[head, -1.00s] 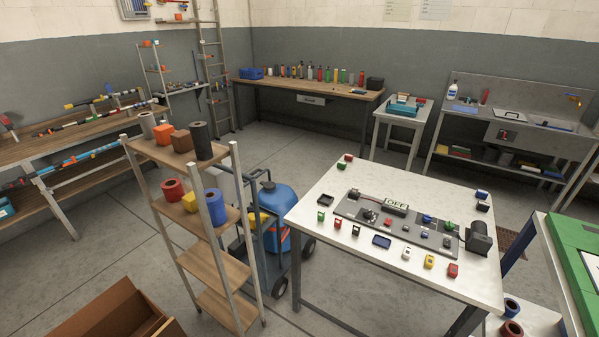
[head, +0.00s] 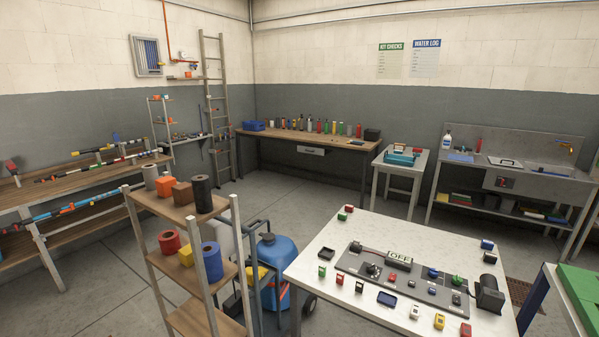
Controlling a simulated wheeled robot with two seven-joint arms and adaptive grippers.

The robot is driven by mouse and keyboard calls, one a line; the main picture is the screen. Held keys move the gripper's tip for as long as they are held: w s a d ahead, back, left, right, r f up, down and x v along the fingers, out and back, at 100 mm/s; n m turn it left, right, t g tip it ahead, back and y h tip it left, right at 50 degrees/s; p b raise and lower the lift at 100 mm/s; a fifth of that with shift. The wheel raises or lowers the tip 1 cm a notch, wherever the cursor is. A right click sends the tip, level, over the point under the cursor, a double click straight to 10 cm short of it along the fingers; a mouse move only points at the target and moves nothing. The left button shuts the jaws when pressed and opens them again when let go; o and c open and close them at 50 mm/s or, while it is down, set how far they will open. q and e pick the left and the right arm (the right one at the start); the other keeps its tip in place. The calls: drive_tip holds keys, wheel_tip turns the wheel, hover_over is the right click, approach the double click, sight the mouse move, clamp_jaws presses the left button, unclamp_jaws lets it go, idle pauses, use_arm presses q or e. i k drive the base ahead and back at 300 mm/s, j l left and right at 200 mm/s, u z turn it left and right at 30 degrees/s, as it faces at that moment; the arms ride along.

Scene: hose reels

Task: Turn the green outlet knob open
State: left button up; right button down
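A small green knob (head: 457,281) stands on the right part of a dark grey panel (head: 345,262) on the white table (head: 335,230). It looks like the green outlet knob, but it is too small to tell which way it is turned. A blue knob (head: 433,273) is just left of it. A sign on the panel (head: 398,258) reads OFF. A black round part (head: 372,269) sits on the panel's left half. Neither of my grippers is in view.
A black motor-like block (head: 489,294) stands at the panel's right end. Several small coloured blocks lie around the panel. A wooden shelf rack (head: 190,258) and a blue tank (head: 277,255) on a cart stand left of the table. Open floor (head: 330,192) lies behind it.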

sight(458, 280)
drive_tip(key=z, duration=1.25)
drive_tip(key=i+j+z, duration=0.25)
drive_tip(key=z, duration=0.25)
drive_tip(key=i+j+z, duration=0.15)
drive_tip(key=j+z, duration=0.3)
drive_tip(key=i+j+z, duration=0.15)
drive_tip(key=j+z, duration=0.35)
drive_tip(key=l, duration=0.1)
